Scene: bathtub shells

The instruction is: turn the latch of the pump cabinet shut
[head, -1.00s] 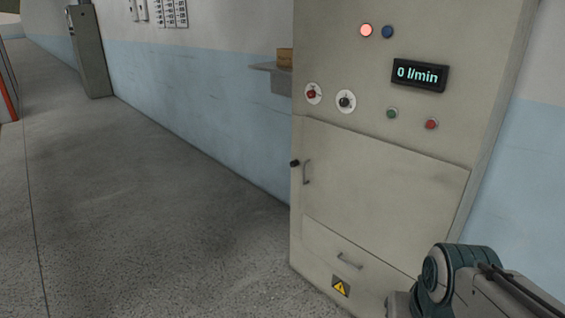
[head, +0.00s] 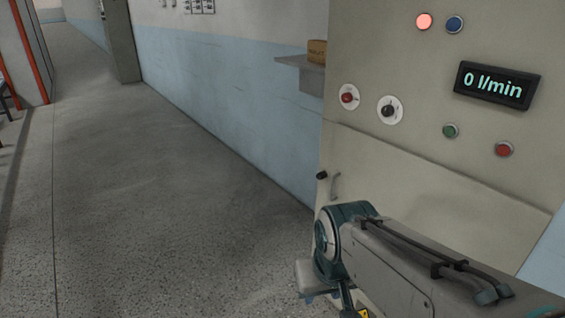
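The pump cabinet (head: 415,75) is a tall beige-grey case on the right of the head view. Its door (head: 420,190) looks flush with the front, and my arm hides the lower part. A small black knob, which looks like the latch (head: 321,175), sits at the door's left edge. Which way it is turned is too small to tell. A grey bar handle (head: 335,186) is just right of it. My arm comes in from the lower right, its joint just below the handle in the picture. My gripper's fingers do not show.
The cabinet front carries a display (head: 497,86) reading 0 l/min, a lit red lamp (head: 424,21), a blue lamp, two knobs and green and red buttons. A wall shelf (head: 300,62) holds a brown box (head: 317,51). The floor (head: 170,200) to the left is clear.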

